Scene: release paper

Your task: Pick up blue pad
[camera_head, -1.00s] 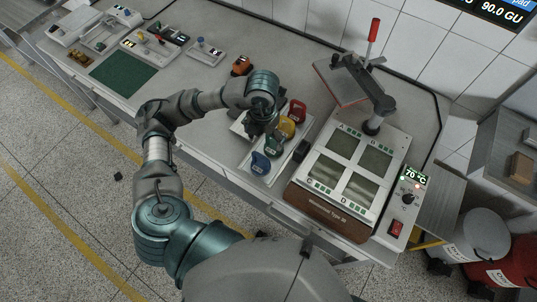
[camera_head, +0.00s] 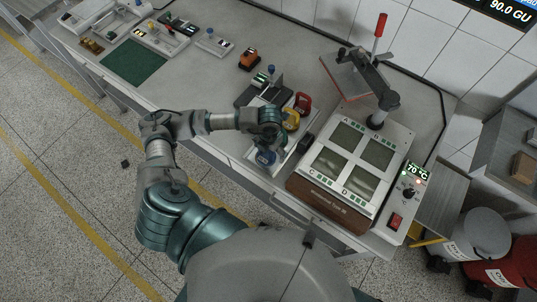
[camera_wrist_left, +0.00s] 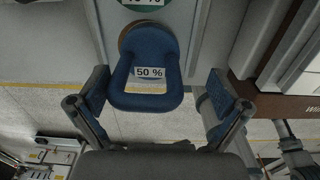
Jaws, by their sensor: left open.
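The blue pad (camera_head: 265,157) sits at the near end of a row of coloured pads on a light tray (camera_head: 256,164). In the left wrist view the blue pad (camera_wrist_left: 147,48) shows a looped handle and a "50 %" label. My left gripper (camera_head: 271,142) is over the near end of the row and partly covers the blue pad. In the left wrist view the fingers of my left gripper (camera_wrist_left: 157,84) are spread, one on each side of the blue handle, with visible gaps. My right gripper is not in view.
A yellow pad (camera_head: 291,120) and a red pad (camera_head: 302,103) stand farther along the row. Part of a green pad (camera_wrist_left: 150,4) shows at the wrist view's top edge. A heated press (camera_head: 352,160) stands right of the tray, with a small black block (camera_head: 306,142) between.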

